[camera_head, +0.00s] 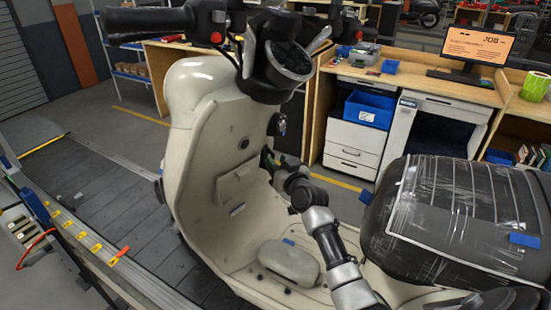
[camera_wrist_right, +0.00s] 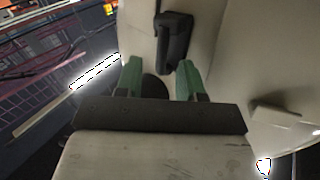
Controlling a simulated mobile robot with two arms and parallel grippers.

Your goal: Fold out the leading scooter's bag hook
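The cream scooter (camera_head: 212,150) stands on the slat conveyor, its inner leg shield facing me. A dark fitting (camera_head: 277,124) sits on the shield under the handlebar; I cannot tell if it is the bag hook. My right gripper (camera_head: 267,157) is just below it, close to the shield. In the right wrist view, the gripper (camera_wrist_right: 159,66) has two green fingers apart with nothing clearly held. A black hook-like part (camera_wrist_right: 174,40) lies just beyond the fingertips, lying along the panel; it looks like the bag hook. My left gripper is not in view.
The black seat (camera_head: 465,205), wrapped in clear film, is at the right. A grey lump (camera_head: 288,262) lies on the scooter's floorboard. A workbench with a monitor (camera_head: 476,46) stands behind.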

